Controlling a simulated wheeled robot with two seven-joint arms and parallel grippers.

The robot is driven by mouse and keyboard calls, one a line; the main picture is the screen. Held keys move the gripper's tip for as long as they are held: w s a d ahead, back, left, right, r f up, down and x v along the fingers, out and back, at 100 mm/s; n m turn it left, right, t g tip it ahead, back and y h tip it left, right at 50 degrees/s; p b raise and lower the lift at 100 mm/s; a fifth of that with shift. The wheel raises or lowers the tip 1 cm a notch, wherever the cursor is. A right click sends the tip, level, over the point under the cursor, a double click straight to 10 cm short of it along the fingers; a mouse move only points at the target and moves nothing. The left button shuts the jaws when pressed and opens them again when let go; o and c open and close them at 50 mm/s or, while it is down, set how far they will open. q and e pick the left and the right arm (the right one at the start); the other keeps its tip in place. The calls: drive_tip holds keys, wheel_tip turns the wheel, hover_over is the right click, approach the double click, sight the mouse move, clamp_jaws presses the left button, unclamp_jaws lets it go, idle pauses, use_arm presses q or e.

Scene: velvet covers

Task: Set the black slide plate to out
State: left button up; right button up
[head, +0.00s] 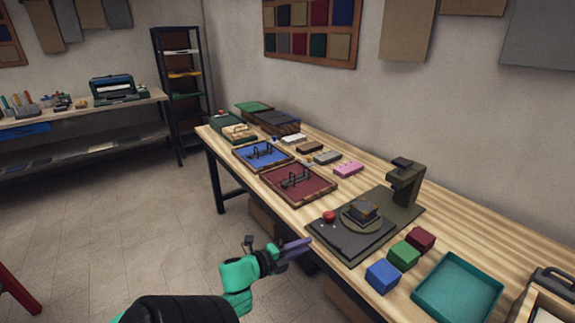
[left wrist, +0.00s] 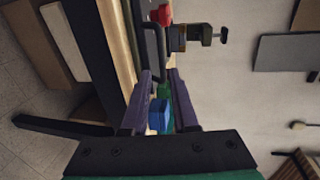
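The black slide plate (head: 343,236) lies flat at the front of the dark press-like device on the wooden bench, near the bench's front edge. A red knob (head: 329,216) stands at its left, and a round bed with a small dark block on it sits behind. My left gripper (head: 304,246) is just off the plate's front left corner, with purple fingers. In the left wrist view the fingers (left wrist: 161,76) are apart, with a dark loop-shaped bar (left wrist: 152,48) ahead near their tips. I cannot tell whether they touch it. My right gripper is not in view.
Blue (head: 382,276), green (head: 403,255) and dark red (head: 420,240) blocks stand right of the device, beside a teal tray (head: 482,299). A maroon tray (head: 318,194) and a blue tray (head: 279,164) lie to its left.

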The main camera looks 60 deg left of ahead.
use_arm(q)
drive_tip(key=v, duration=0.6)
drive_tip(key=shift+s, duration=0.1)
